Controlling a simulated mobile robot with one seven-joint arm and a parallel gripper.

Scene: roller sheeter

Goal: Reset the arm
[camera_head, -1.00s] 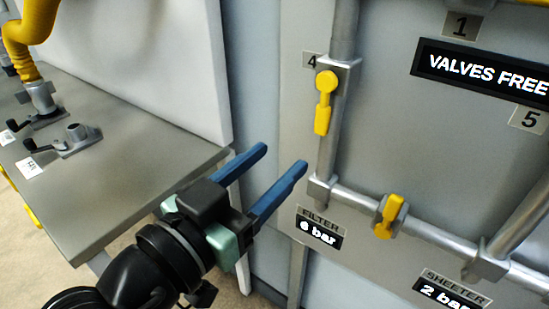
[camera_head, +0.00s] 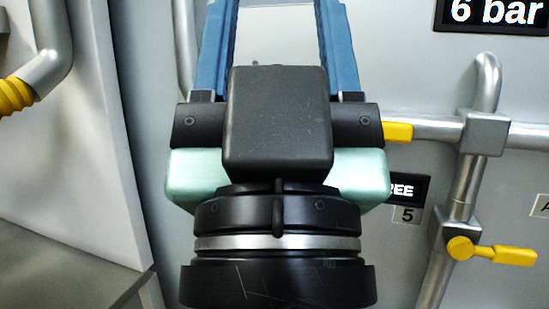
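My gripper (camera_head: 277,25) stands upright in the middle of the view, close to the camera, with its blue fingers pointing up. The fingers are wide apart and their tips reach the top edge of the picture. Nothing shows held between them; only a grey panel surface is seen there. The black wrist and pale green gripper body hide part of the panel behind.
A grey wall panel (camera_head: 420,70) carries pipes (camera_head: 440,130), a yellow valve handle (camera_head: 490,250), another yellow handle (camera_head: 397,131) partly hidden by my gripper, and a "6 bar" display (camera_head: 497,12). A grey worktop (camera_head: 60,275) and yellow hose (camera_head: 15,97) are at left.

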